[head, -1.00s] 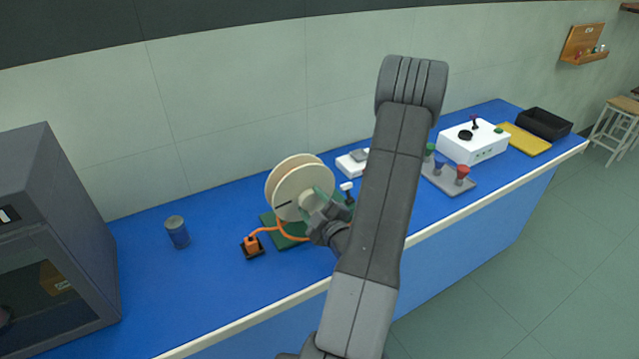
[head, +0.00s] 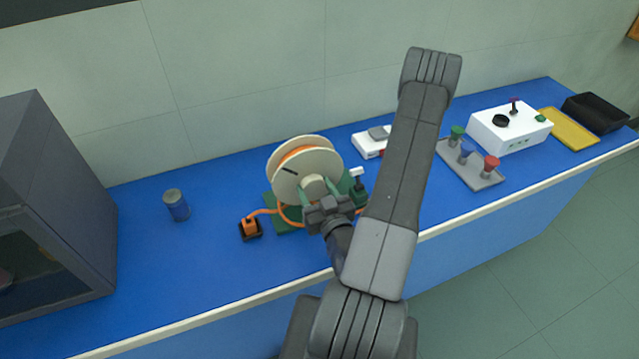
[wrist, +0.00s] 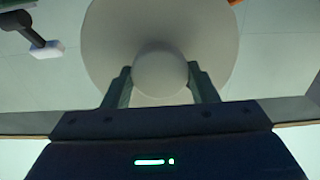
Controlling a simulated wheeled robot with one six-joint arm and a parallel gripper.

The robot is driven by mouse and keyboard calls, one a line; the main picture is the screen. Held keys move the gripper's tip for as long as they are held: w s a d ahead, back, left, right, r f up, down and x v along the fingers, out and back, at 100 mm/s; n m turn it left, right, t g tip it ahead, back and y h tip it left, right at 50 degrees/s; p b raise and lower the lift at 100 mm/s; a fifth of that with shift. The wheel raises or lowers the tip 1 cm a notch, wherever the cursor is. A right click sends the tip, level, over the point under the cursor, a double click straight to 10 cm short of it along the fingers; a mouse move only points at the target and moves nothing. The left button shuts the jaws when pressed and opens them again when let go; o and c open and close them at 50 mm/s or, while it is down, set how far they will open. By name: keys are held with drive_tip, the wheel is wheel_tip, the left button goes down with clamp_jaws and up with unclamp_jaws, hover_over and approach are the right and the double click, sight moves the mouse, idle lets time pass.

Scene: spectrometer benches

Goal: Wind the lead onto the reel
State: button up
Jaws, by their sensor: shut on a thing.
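The reel (head: 301,158) has two pale cream discs and stands upright on a green base (head: 283,222) on the blue bench. Orange lead shows between the discs. The rest of the orange lead (head: 266,212) runs from below the reel to an orange plug in a small black holder (head: 250,230). My gripper (head: 318,187) is at the front of the reel, shut on its round hub. In the wrist view the two fingers sit on either side of the hub (wrist: 160,72), with the pale disc (wrist: 215,35) behind it.
A white-topped lever (head: 357,172) stands right of the reel. A grey tray (head: 490,183) with coloured knobs, a white box (head: 508,130), a yellow mat (head: 568,130) and a black bin (head: 597,112) are to the right.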

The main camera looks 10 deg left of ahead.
drive_tip(key=shift+m+p, duration=0.3)
drive_tip(key=shift+m, duration=0.3)
drive_tip(key=shift+f, duration=0.15)
drive_tip(key=o, duration=1.4)
